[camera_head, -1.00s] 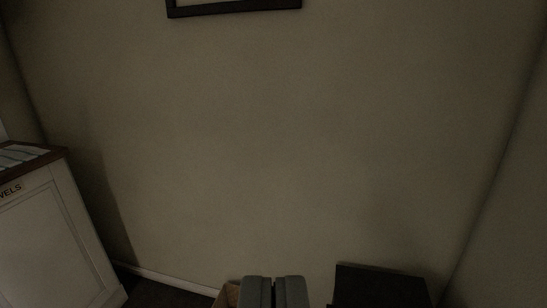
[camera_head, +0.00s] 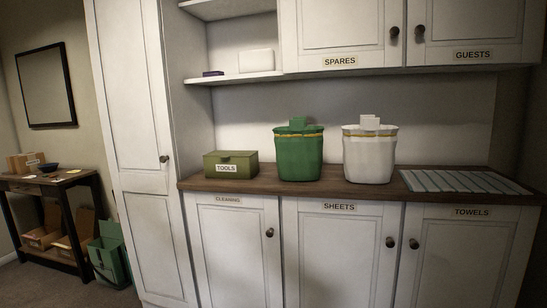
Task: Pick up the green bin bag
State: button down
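The green bin bag (camera_head: 299,158) stands upright on the brown wooden counter (camera_head: 232,185), near its middle. It has a yellow band near the top and a knotted tuft above it. A white bin bag (camera_head: 369,160) of like shape stands close to its right, with a narrow gap between them. My gripper does not show in the present view, so its opening is hidden.
An olive box labelled TOOLS (camera_head: 231,165) stands left of the bag. A striped cloth (camera_head: 464,182) lies on the counter's right. Wall cabinets (camera_head: 341,35) hang above. A dark side table (camera_head: 48,182) and a green container (camera_head: 110,255) are far left.

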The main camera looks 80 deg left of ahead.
aim_at(299, 145)
jog(key=u, duration=2.1)
